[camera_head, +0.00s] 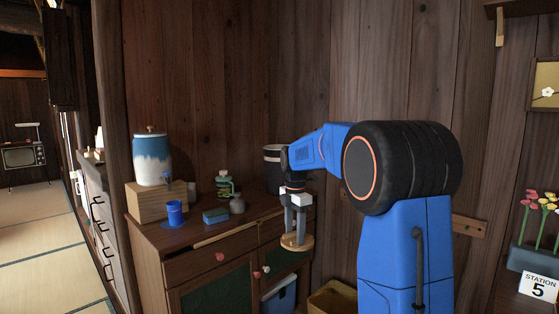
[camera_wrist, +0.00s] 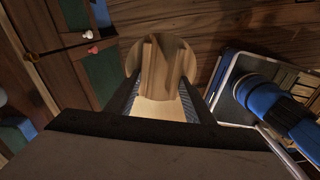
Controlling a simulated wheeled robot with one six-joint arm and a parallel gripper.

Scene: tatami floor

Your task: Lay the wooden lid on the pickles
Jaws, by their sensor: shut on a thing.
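The wooden lid (camera_head: 296,244) is a pale round disc. My gripper (camera_head: 296,234) points down and is shut on the lid, which hangs in front of the cabinet's right end. In the wrist view the lid (camera_wrist: 180,62) shows as a disc with an upright wooden grip between my fingers (camera_wrist: 160,98). A dark crock with a pale rim (camera_head: 272,154) stands at the back right of the cabinet top, partly hidden by my arm. I cannot see inside it, and no pickles can be made out.
The wooden cabinet (camera_head: 190,268) bears a blue-and-white jar (camera_head: 152,160) on a wooden box (camera_head: 160,203), a blue cup (camera_head: 175,213), a blue block (camera_head: 215,216), a grey pot (camera_head: 237,204) and a green stacked item (camera_head: 224,184). A blue bin (camera_head: 280,296) sits low beneath the lid.

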